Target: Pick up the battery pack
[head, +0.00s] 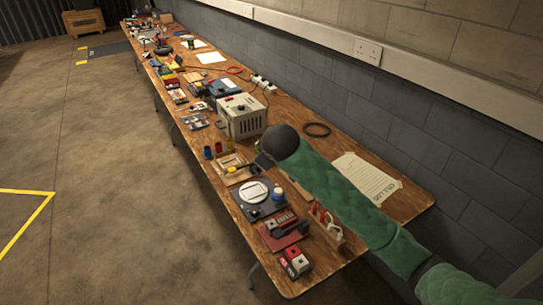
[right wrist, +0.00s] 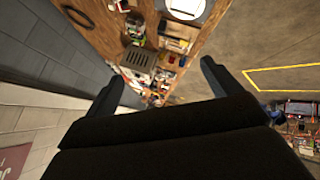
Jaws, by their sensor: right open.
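A red and dark battery-like block (head: 296,262) sits at the near end of the wooden bench, by its front left corner. A similar red and grey block (head: 282,223) sits just behind it on a red base (head: 284,236). I cannot tell for sure which is the battery pack. My right gripper (head: 262,161) is over the bench, farther along than both blocks, partly hidden by my dark wrist. In the right wrist view, its two fingers (right wrist: 158,84) are wide apart with nothing between them. My left gripper is not in view.
The long bench (head: 410,205) runs along a grey block wall. A round white dial on a dark plate (head: 256,192), a cream box (head: 242,116), a red-handled rack (head: 327,222) and a paper sheet (head: 366,179) stand or lie around my arm. Open floor (head: 110,170) lies left.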

